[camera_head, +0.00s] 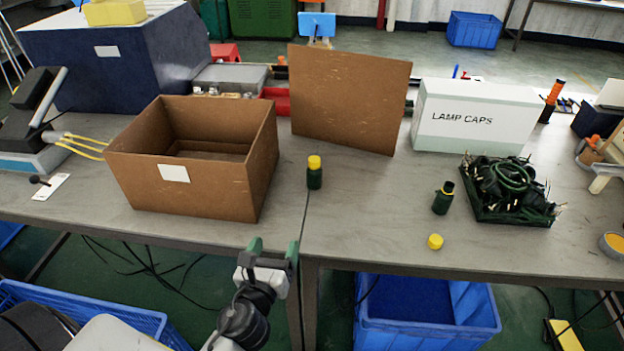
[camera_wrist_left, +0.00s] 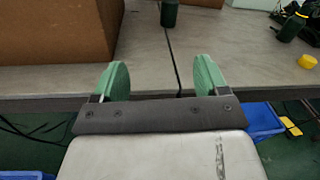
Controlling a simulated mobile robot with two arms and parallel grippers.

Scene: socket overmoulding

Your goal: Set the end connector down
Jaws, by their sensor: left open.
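A dark green end connector with a yellow cap (camera_head: 314,172) stands upright on the table, right of the open brown box. Its lower green part shows at the top of the left wrist view (camera_wrist_left: 170,14). A second dark green connector (camera_head: 443,198) stands uncapped further right; it also shows in the left wrist view (camera_wrist_left: 290,28). A loose yellow cap (camera_head: 435,241) lies near the table's front edge. My left gripper (camera_head: 272,247), with green fingers, is open and empty at the table's front edge, short of the capped connector. My right gripper is out of view.
The open brown box (camera_head: 190,200) stands left of the capped connector. A brown board (camera_head: 350,95) leans behind it. A white "LAMP CAPS" box (camera_head: 475,117) and a dark green tray of cables (camera_head: 510,217) are on the right. The table's centre front is clear.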

